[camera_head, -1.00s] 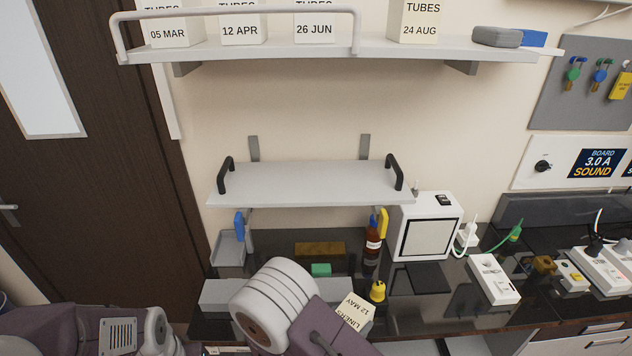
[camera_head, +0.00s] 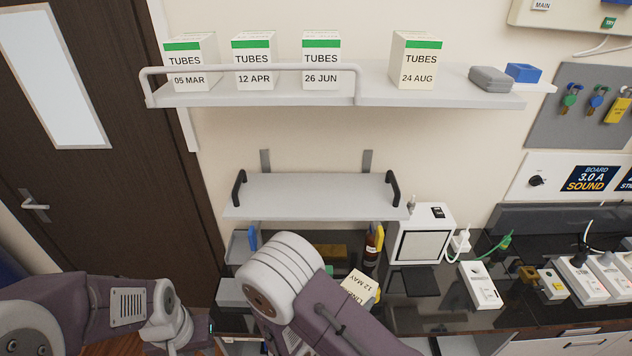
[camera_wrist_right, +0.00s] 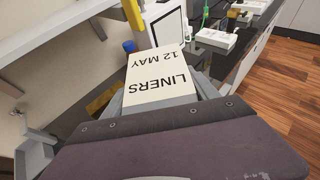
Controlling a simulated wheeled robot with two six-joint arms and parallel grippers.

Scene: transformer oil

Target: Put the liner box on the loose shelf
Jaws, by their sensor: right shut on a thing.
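The liner box (camera_head: 358,285) is cream, marked LINERS 12 MAY, and shows partly behind my right arm in the head view. It fills the middle of the right wrist view (camera_wrist_right: 160,75). My right gripper (camera_wrist_right: 163,92) is shut on it, with a grey finger on either side. The loose shelf (camera_head: 315,195) appears to be the lower grey board with a black handle at each end; its top is bare. The box appears below and in front of this shelf's right end. My left arm shows at lower left, but its gripper jaws are not visible.
An upper shelf (camera_head: 440,94) with a rail holds several TUBES boxes, a grey case (camera_head: 490,78) and a blue block (camera_head: 523,72). Below the loose shelf stand a brown bottle (camera_head: 373,245) and a white instrument (camera_head: 421,235) on the dark bench.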

